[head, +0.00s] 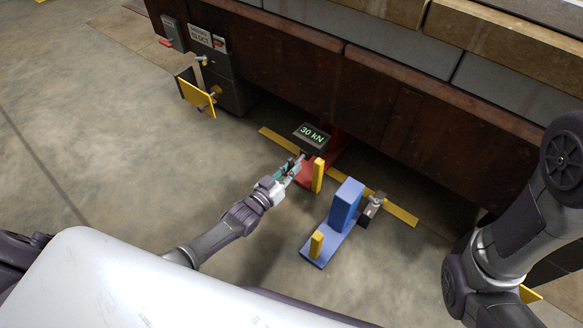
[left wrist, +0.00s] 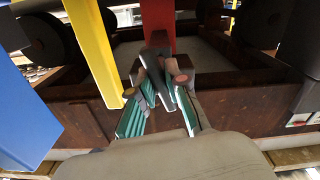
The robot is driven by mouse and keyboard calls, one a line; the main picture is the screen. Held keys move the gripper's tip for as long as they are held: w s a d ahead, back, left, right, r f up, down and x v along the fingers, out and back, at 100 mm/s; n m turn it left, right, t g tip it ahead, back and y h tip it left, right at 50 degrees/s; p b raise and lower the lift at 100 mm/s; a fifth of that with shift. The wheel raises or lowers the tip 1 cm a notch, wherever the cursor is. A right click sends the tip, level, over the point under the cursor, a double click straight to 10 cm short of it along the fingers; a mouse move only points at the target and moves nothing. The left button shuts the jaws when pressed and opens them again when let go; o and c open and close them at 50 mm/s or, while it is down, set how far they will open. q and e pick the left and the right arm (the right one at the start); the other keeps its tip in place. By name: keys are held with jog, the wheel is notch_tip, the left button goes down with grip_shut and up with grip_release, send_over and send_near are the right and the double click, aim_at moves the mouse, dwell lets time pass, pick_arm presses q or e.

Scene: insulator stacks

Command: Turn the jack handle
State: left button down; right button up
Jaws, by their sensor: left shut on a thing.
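The red jack (head: 338,150) stands on the floor at the edge of the dark brown structure. A dark display reading 30 kN (head: 311,137) sits above it. My left gripper (head: 293,168) is at the near side of the jack, below the display. In the left wrist view its teal-padded fingers (left wrist: 160,105) are shut on a dark grey handle piece (left wrist: 157,42), in front of a red part of the jack (left wrist: 158,16). The fingers hide much of the handle. My right arm shows at the right, but its gripper is out of view.
A yellow post (head: 318,175) stands close right of my left gripper and shows in the left wrist view (left wrist: 92,50). A blue block stand (head: 346,205) is further right. A yellow strip (head: 400,214) lies on the floor. Control boxes (head: 235,92) are at upper left. Left floor is clear.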

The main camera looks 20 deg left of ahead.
pick_arm(q)
jog(key=shift+f+m, duration=0.1)
jog(key=shift+m, duration=0.5)
dwell(2.6)
dwell(0.4)
jog(key=c, duration=1.2)
grip_release()
jog(key=shift+s, duration=0.1)
jog(key=v, duration=1.2)
